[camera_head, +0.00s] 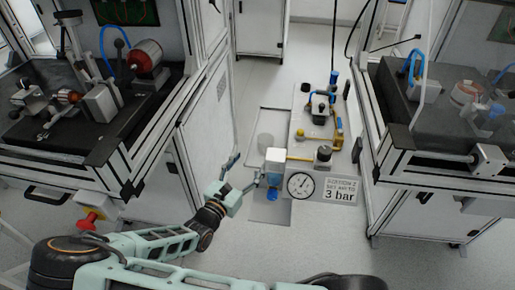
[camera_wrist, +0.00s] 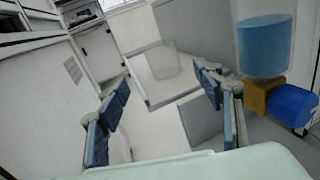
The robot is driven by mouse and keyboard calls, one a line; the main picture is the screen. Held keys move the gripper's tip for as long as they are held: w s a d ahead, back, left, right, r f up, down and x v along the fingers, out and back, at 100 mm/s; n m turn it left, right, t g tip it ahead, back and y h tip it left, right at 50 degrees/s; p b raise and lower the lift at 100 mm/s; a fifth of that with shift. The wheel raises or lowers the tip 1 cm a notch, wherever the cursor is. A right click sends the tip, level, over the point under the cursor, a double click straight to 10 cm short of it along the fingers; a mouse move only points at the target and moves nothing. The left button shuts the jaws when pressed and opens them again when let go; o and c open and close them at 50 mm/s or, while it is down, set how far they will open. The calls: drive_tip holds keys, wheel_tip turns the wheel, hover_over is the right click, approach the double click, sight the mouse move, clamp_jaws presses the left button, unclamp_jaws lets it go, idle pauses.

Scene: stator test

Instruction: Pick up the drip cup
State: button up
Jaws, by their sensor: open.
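A pale, translucent cup (camera_head: 265,141), which looks like the drip cup, stands on a light grey shelf left of the pneumatic panel. It also shows in the wrist view (camera_wrist: 164,62), upright near the shelf's far part. My gripper (camera_head: 243,173) is open and empty, on the near side of the cup and apart from it. In the wrist view the cup appears beyond and between the spread blue-padded fingers (camera_wrist: 163,82).
A regulator with a blue-filled bowl (camera_wrist: 264,48) and blue knob stands close to my right finger. A gauge (camera_head: 300,185) and a "3 bar" sign (camera_head: 340,190) are beside it. Framed test benches (camera_head: 60,100) stand left and right (camera_head: 440,110).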

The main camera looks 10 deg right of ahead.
sight(261, 146)
drive_tip(key=b+x, duration=0.1)
drive_tip(key=x, duration=0.5)
drive_tip(key=shift+s+d+r, duration=0.2)
drive_tip(key=shift+s, duration=0.05)
drive_tip(key=shift+r+b+x, duration=0.15)
drive_tip(key=shift+b+x, duration=0.35)
drive_tip(key=shift+x, duration=0.85)
drive_tip(key=shift+r+b+x, duration=0.2)
drive_tip(key=shift+b+x, duration=0.3)
drive_tip(key=shift+x, duration=0.9)
drive_tip(key=shift+a, duration=0.1)
drive_tip(key=shift+c, duration=0.3)
drive_tip(key=c, duration=1)
